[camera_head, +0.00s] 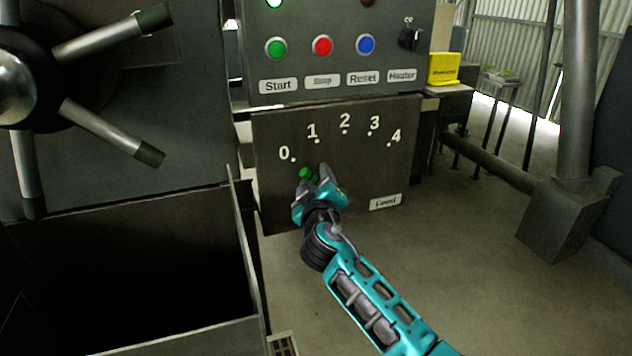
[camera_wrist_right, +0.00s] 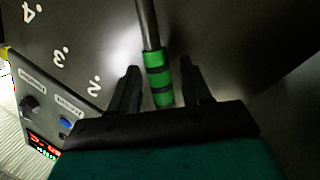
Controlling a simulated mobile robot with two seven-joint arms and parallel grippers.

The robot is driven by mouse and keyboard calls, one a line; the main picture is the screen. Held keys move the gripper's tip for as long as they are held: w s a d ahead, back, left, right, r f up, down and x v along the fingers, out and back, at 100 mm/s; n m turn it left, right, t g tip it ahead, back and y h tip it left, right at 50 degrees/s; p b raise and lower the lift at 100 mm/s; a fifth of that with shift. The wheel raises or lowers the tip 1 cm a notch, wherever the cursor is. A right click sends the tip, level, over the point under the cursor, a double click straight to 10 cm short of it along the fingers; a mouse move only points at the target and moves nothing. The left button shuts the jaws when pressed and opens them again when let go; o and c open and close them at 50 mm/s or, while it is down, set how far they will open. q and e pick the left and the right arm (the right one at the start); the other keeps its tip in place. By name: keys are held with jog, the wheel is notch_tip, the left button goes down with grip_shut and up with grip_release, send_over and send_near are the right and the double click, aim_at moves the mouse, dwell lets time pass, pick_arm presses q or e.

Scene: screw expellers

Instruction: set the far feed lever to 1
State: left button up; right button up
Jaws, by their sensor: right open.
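The feed panel (camera_head: 262,180) is a dark plate with white marks 0 to 4 in an arc and a "Feed" label (camera_head: 385,202). The lever's green grip (camera_head: 306,173) shows below the 0 and 1 marks; which mark it points to is hard to tell. My right gripper (camera_head: 314,178) is at the grip and hides the rest of the lever. In the right wrist view, the green-banded grip (camera_wrist_right: 157,75) on its metal rod stands between the open fingers (camera_wrist_right: 160,68), with gaps visible on both sides. My left gripper is not in view.
Above is a control box (camera_head: 300,58) with green, red and blue buttons and a heater knob. A large spoked handwheel (camera_head: 75,80) and an open dark bin (camera_head: 130,260) are on the left. The floor (camera_head: 470,260) to the right is clear.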

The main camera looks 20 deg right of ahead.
grip_shut()
dwell(0.4)
